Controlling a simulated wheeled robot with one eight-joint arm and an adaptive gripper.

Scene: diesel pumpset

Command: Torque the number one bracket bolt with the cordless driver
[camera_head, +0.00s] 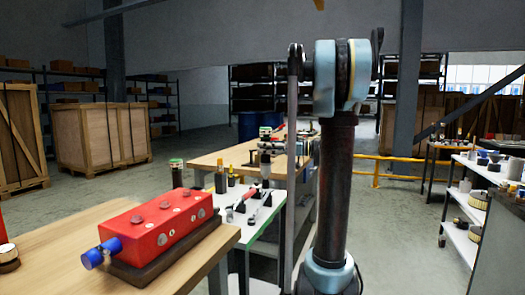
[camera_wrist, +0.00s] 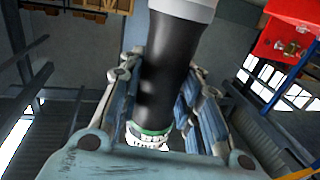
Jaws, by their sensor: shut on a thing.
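My gripper (camera_wrist: 166,64) is shut on a black cylindrical thing (camera_wrist: 168,50) between its blue-grey fingers. The held thing has a pale grey section at the top of the wrist view and a green and white band at its lower end. I cannot tell for sure that it is the cordless driver. In the head view my arm stands upright right of centre, and the gripper cannot be made out. No bracket bolt can be identified with certainty. A red block (camera_head: 160,232) with several round bolt-like heads and a blue cylindrical end lies on a dark base.
The red block is on a wooden bench (camera_head: 60,250) at front left. A white-topped table (camera_head: 262,222) with small tools and bottles stands beyond it. A shelf unit (camera_head: 470,238) with parts is at right. Wooden crates (camera_head: 100,135) stand at back left. A yellow rail (camera_head: 385,158) is behind my arm.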

